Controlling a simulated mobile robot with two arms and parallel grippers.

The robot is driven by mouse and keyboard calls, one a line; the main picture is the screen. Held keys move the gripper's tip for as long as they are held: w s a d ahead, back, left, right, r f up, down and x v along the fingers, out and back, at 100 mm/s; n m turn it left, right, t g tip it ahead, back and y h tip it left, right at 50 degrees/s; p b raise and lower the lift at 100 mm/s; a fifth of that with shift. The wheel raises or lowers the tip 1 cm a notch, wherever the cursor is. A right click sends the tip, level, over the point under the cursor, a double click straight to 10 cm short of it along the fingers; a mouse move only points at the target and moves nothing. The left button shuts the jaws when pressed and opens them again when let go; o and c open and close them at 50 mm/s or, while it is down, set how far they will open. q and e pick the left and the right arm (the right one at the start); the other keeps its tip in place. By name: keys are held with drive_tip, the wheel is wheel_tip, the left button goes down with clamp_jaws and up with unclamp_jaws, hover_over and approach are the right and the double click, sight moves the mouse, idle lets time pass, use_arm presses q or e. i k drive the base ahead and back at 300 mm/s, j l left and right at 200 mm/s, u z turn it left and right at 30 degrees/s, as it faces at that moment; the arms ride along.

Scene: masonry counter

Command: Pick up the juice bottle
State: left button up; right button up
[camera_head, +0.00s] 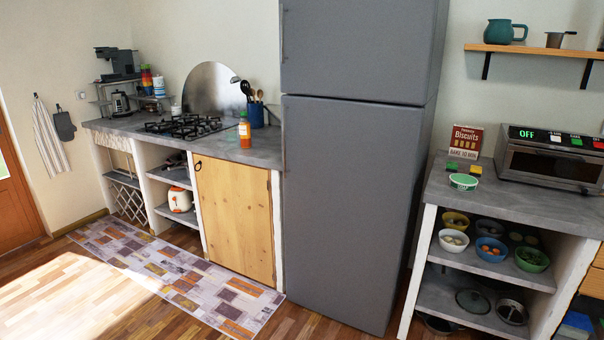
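The juice bottle (244,131) is small and orange with a green cap. It stands upright on the grey masonry counter (222,147), to the right of the gas hob and close to the left side of the fridge. Neither of my grippers shows in the head view, so their state is hidden.
A blue utensil pot (255,115) stands just behind the bottle. The gas hob (184,127) is to its left and the tall grey fridge (352,190) to its right. A patterned rug (170,270) lies before the counter. The wooden floor (80,290) at the front left is clear.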

sight(244, 125)
drive_tip(key=i, duration=1.3)
drive_tip(key=i+j+z, duration=0.15)
drive_tip(key=i, duration=1.1)
